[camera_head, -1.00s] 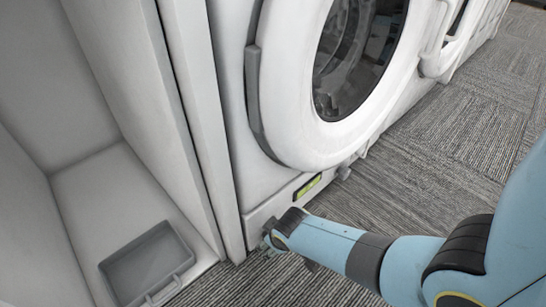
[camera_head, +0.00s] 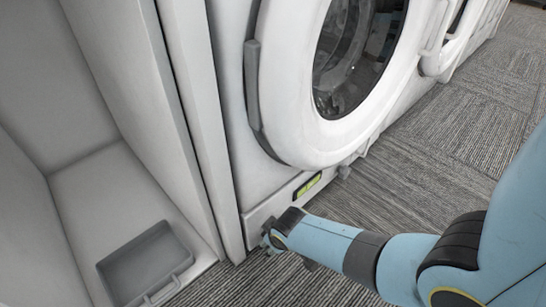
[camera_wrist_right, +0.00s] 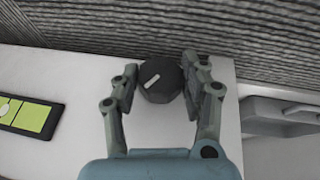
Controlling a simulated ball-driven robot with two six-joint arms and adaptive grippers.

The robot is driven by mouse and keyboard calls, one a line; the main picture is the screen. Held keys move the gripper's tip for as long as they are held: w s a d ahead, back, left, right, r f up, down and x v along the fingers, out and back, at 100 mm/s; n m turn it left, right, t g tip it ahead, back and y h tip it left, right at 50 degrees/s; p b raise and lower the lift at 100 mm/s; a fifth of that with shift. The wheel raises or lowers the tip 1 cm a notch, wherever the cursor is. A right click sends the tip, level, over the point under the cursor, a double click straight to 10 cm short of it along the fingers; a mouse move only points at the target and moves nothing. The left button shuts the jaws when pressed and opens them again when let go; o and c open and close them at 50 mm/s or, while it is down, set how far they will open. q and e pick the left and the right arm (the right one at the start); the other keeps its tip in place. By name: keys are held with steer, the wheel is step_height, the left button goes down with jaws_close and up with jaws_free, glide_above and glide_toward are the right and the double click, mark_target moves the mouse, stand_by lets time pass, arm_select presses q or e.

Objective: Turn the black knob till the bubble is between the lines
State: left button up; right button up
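The black knob (camera_wrist_right: 160,80) is round with a white pointer mark slanting to the upper right in the right wrist view. It sits on the white panel low on the washing machine. My right gripper (camera_wrist_right: 162,78) has one finger on each side of it, apparently touching. In the head view my right gripper (camera_head: 270,240) hides the knob. The yellow-green level vial (camera_wrist_right: 33,118) in a black frame is cut off at the left wrist-view edge. Its pale bubble (camera_wrist_right: 4,110) lies left of a dark line; the other line is not clear. The vial (camera_head: 308,186) is small in the head view. My left gripper is not in view.
The white washing machine (camera_head: 278,130) with a round door stands above the panel. A white open cabinet (camera_head: 120,185) with a grey tray (camera_head: 148,264) is at the left. Carpet (camera_head: 445,140) is free at the right.

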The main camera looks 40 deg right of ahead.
steer(key=c, duration=0.4)
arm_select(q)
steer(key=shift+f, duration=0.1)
arm_select(e)
steer(key=shift+o, duration=0.2)
